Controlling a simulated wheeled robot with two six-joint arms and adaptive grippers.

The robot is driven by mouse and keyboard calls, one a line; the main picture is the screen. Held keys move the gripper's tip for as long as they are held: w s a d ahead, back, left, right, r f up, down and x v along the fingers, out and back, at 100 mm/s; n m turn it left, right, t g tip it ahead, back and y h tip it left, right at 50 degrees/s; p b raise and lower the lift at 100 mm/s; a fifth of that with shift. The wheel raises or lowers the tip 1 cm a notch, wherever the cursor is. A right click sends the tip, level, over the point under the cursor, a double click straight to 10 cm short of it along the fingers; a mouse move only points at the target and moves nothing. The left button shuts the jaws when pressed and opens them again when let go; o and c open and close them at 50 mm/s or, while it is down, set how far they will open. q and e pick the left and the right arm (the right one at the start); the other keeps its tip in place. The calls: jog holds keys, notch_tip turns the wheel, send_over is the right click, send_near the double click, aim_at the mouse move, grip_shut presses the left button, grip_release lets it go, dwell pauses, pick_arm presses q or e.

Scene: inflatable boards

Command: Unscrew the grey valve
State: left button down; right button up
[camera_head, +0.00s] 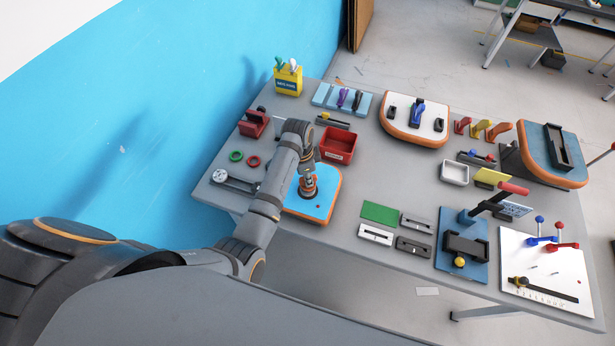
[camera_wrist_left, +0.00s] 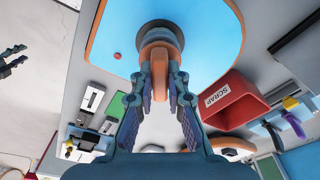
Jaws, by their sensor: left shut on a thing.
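The valve (camera_wrist_left: 157,34) stands on the blue board with an orange edge (camera_head: 323,206). In the left wrist view it shows as a round dark grey base with an orange-brown part reaching up between my fingers. My left gripper (camera_head: 307,175) is over the board, shut on the valve from above. Its two fingers show in the wrist view (camera_wrist_left: 168,90), one on each side of the orange-brown part. The gripper hides much of the valve in the head view. A dark gripper-like shape (camera_wrist_left: 12,60) at the wrist view's left edge may be my right gripper; its jaw state is unclear.
A red scrap bin (camera_head: 337,146) stands just behind the board. Green and red rings (camera_head: 237,156) and a grey wrench-like tool (camera_head: 235,181) lie to the left. A green plate (camera_head: 380,213) and slotted blocks (camera_head: 376,235) lie to the right. Grey table shows between them.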

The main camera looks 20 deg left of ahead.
pick_arm(q)
jog(key=n, duration=0.3)
jog(key=n, duration=0.2)
jog(key=shift+n+y, duration=0.3)
jog(key=shift+n, duration=0.6)
jog(key=n, duration=0.3)
jog(key=shift+t, duration=0.3)
